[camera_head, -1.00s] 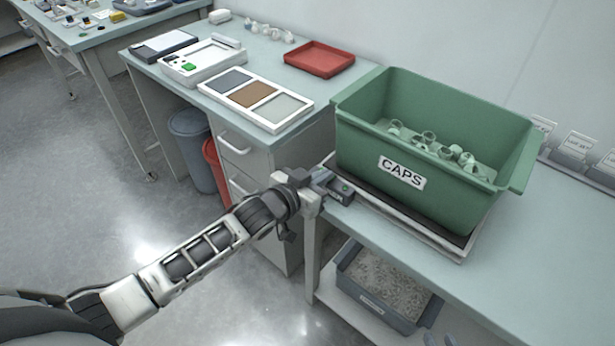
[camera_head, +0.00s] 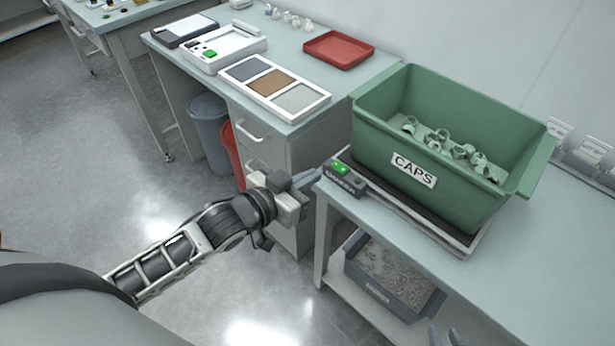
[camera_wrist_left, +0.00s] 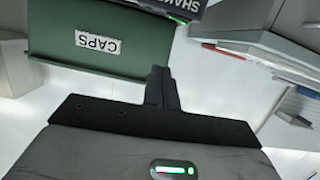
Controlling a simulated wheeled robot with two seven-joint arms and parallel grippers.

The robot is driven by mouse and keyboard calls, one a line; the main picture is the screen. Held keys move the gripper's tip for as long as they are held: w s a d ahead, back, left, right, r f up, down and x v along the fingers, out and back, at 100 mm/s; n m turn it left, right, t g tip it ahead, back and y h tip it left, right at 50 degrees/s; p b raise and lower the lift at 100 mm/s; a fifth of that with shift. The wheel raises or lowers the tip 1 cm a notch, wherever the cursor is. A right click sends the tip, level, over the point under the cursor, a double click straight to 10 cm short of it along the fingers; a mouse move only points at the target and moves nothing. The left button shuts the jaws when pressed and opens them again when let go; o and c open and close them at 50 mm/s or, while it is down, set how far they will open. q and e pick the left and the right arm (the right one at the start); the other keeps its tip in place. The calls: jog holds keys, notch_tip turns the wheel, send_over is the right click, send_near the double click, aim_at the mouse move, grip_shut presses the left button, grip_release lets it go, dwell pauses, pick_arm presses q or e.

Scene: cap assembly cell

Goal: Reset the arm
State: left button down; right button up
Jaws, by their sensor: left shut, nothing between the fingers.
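My left arm reaches in from the lower left of the head view. Its gripper (camera_head: 308,186) is shut and empty, just off the left edge of the caps table, beside the shaker control box (camera_head: 346,184). The box shows a lit green button. In the left wrist view the closed fingers (camera_wrist_left: 160,82) point toward the same box (camera_wrist_left: 178,7), labelled in part "SHAK". The green bin marked CAPS (camera_head: 385,146) stands on a dark plate and holds several pale green caps (camera_head: 437,138). The bin also shows in the left wrist view (camera_wrist_left: 70,65). My right gripper is not in view.
A drawer bench (camera_head: 250,130) behind carries a red tray (camera_head: 338,50), a three-panel tray (camera_head: 272,85) and a white device (camera_head: 225,47). A grey box (camera_head: 385,290) sits on the shelf below. Open floor lies left of my arm.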

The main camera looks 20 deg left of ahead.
dwell(0.3)
pick_arm(q)
jog(key=s+d+f+n+g+y, duration=0.1)
jog(key=s+f+g, duration=0.3)
jog(key=s+f, duration=0.8)
jog(key=shift+s+d+f+y, duration=0.2)
jog(key=shift+s+d+y, duration=0.6)
jog(key=shift+s, duration=0.45)
